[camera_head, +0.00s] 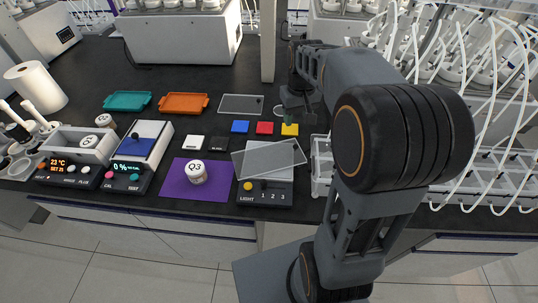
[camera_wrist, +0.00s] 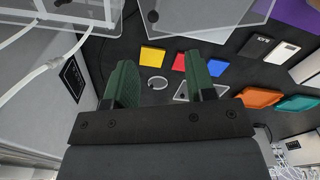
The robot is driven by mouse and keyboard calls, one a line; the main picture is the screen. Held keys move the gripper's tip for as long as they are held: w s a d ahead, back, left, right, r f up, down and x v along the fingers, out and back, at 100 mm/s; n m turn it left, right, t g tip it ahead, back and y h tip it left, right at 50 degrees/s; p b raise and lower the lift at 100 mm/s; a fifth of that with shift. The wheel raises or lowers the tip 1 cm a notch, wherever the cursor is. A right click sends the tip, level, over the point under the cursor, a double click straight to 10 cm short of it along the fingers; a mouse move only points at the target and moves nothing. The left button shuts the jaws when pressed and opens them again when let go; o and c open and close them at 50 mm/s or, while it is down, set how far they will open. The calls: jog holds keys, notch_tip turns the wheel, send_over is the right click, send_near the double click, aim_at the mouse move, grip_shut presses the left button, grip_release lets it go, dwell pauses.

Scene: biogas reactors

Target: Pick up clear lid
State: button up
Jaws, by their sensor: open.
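A small round clear disc with a pale rim, which looks like the clear lid (camera_wrist: 157,83), lies flat on the dark bench beside the yellow square (camera_wrist: 152,56). In the head view it is faint, just behind the yellow square (camera_head: 290,129) and partly near my arm. My gripper (camera_wrist: 160,62) has its two green fingers spread wide, with nothing between them. It hangs above the bench, and the disc shows in the gap between the fingers, apart from them. In the head view my gripper (camera_head: 297,108) is small and dark, near the disc.
A larger tilted clear panel (camera_head: 268,158) stands over the light box. Red (camera_head: 264,128) and blue (camera_head: 240,127) squares lie nearby. A white rack with tubing (camera_wrist: 40,70) stands close beside my gripper.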

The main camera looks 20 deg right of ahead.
send_over(296, 145)
notch_tip(296, 145, down, 8)
jog(key=shift+r, duration=0.1)
jog(key=shift+w+f+p, duration=0.1)
jog(key=shift+f+p, duration=0.35)
jog(key=shift+f, duration=2.65)
grip_shut()
